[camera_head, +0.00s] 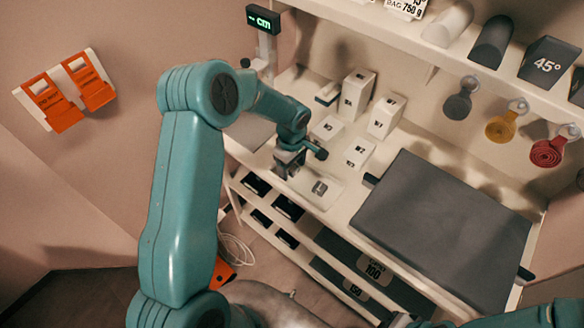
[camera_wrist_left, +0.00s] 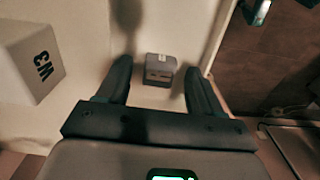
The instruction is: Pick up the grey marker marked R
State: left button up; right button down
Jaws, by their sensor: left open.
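A small grey block (camera_wrist_left: 160,72), which fits the grey marker, sits on the pale counter in the left wrist view. It lies ahead of and between my left gripper's (camera_wrist_left: 160,82) two dark fingers, with a gap on each side. Its letter is too blurred to read. In the head view a small grey piece (camera_head: 319,188) lies near the counter's front edge, beside my left gripper (camera_head: 286,172); it looks like the same marker. My left gripper is open and empty, just above the counter. My right gripper is not in view.
Several white blocks (camera_head: 385,116) stand behind the gripper on the counter (camera_head: 345,200). A large dark slab (camera_head: 440,225) covers the counter's right side. A display post (camera_head: 264,45) stands at the back left.

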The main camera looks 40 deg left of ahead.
pick_arm(q)
jog(key=shift+s, duration=0.1)
jog(key=shift+w, duration=0.2)
jog(key=c, duration=1)
jog(key=shift+s, duration=0.15)
jog(key=shift+c, duration=0.7)
jog(key=shift+r, duration=0.1)
